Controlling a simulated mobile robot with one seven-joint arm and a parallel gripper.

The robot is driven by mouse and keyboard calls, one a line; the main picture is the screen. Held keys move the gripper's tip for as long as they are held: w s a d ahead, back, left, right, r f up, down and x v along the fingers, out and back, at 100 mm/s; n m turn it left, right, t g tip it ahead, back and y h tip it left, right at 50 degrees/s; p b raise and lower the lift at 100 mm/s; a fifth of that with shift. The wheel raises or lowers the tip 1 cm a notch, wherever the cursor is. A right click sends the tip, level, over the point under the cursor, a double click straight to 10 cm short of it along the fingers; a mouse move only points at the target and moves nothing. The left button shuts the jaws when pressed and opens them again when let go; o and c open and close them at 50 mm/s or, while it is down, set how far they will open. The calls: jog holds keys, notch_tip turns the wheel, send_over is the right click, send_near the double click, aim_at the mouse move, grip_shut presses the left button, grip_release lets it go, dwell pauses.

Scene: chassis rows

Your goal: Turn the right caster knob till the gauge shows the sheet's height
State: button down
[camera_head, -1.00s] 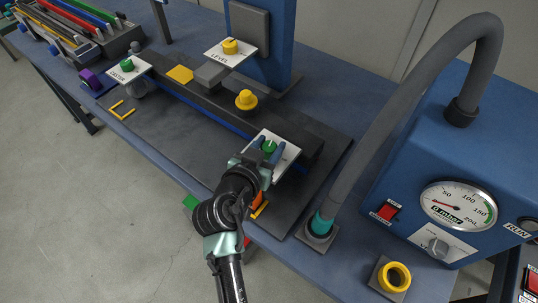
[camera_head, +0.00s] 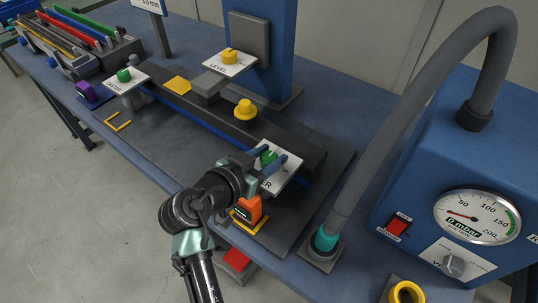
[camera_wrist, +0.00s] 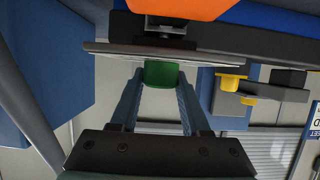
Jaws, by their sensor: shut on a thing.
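The right caster knob (camera_head: 268,157) is a green knob on a white plate (camera_head: 283,178) at the right end of the dark bar. My gripper (camera_head: 270,156) is shut on it, one finger on each side; the green knob also shows in the wrist view (camera_wrist: 160,74). An orange gauge (camera_head: 249,209) stands just below the plate, beside my wrist. Its reading is too small to make out. A sign (camera_head: 150,4) at the top edge reads about 3.0 mm, partly cut off.
The left caster knob (camera_head: 124,75), yellow level knob (camera_head: 229,56) and another yellow knob (camera_head: 245,109) stand along the bar. A thick grey hose (camera_head: 385,130) and blue pump box (camera_head: 478,140) with a round dial (camera_head: 477,217) stand to the right.

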jog(key=shift+c, duration=1.9)
grip_release()
jog(key=v, duration=1.3)
jog(key=shift+f, duration=0.1)
